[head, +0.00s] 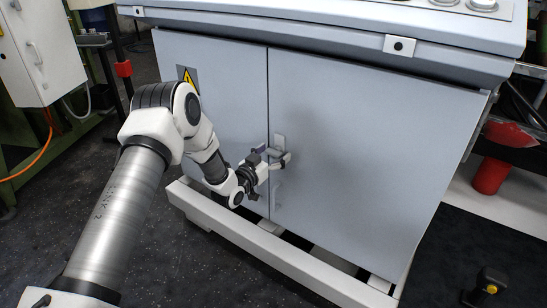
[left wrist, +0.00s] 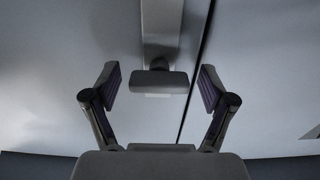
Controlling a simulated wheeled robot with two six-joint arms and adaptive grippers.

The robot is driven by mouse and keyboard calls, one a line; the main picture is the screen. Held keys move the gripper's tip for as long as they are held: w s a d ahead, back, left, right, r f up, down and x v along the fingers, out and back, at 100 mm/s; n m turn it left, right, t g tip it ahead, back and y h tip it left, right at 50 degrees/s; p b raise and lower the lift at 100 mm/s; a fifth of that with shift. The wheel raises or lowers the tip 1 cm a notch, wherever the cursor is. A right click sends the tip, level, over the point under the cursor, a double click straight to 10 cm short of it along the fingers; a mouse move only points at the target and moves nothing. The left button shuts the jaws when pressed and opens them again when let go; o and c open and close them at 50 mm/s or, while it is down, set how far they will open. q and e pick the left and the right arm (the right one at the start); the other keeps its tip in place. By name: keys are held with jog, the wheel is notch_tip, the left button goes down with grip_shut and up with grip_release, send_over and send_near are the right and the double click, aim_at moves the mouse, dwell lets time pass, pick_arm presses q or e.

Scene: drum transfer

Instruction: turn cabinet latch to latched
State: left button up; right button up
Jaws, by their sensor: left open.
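The grey cabinet (head: 350,130) has two doors with a narrow seam between them. The cabinet latch (head: 279,141) is a light grey plate with a handle near that seam. In the left wrist view the latch handle (left wrist: 160,82) is a grey block in front of its plate (left wrist: 162,30), left of the dark seam. My left gripper (head: 271,157) is at the latch in the head view. In the left wrist view its open fingers (left wrist: 159,87) stand on either side of the handle, with a visible gap on each side. My right gripper is not in view.
A pale frame rail (head: 260,250) runs along the cabinet's foot. The cabinet top (head: 340,22) overhangs the doors. A red container (head: 490,175) stands at the right. A dark object with a yellow top (head: 490,288) is at the bottom right. Dark floor lies in front.

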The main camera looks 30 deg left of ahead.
pick_arm(q)
jog(key=c, duration=1.2)
jog(key=shift+o, duration=0.2)
jog(key=shift+n, duration=0.3)
jog(key=n, duration=1.2)
jog(key=shift+r, duration=0.1)
jog(key=n+b, duration=0.1)
jog(key=n, duration=0.4)
jog(key=shift+n, duration=0.3)
